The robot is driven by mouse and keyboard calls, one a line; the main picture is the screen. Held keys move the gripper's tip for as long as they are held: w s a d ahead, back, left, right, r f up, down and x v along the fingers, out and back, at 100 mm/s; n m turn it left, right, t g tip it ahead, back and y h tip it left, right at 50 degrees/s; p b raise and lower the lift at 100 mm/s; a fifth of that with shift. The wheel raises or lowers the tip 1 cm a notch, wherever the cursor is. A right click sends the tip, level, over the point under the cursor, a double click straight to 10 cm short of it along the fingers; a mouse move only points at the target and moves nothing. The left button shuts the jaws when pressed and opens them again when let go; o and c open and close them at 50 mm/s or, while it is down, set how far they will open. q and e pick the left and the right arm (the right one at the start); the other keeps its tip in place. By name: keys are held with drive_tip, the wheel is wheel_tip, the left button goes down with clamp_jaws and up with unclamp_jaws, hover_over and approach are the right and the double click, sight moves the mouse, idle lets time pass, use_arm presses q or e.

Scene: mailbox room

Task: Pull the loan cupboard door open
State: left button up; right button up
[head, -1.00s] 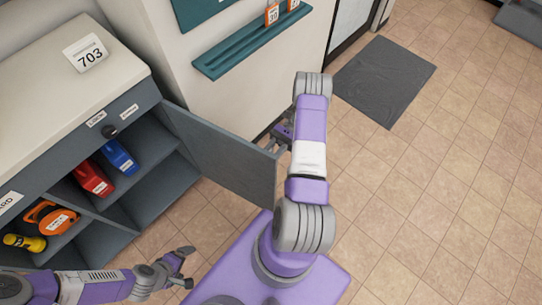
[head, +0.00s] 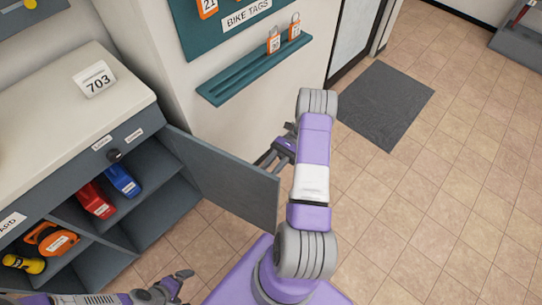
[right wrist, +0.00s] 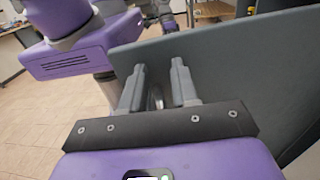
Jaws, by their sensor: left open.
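The loan cupboard door (head: 225,182) is a grey panel standing wide open, swung out from the grey cupboard below the counter. My right gripper (head: 268,162) is by the door's free edge, on its outer side and partly hidden by the door. In the right wrist view its two fingers (right wrist: 159,82) are apart, in front of the door panel (right wrist: 225,65). A small metallic piece, perhaps the door handle, shows between them; contact cannot be told. My left gripper (head: 183,280) is open and empty, low in front of the cupboard.
Inside the cupboard are a red item (head: 95,200), a blue item (head: 122,180), an orange item (head: 52,240) and a yellow item (head: 24,264). A teal ledge (head: 255,68) is on the wall. A dark mat (head: 385,105) lies on open tiled floor to the right.

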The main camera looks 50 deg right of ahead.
drive_tip(key=w+d+b, duration=0.2)
drive_tip(key=w+d, duration=0.3)
drive_tip(key=shift+d+b, duration=0.2)
drive_tip(key=shift+b, duration=0.15)
idle(0.4)
idle(0.4)
idle(0.4)
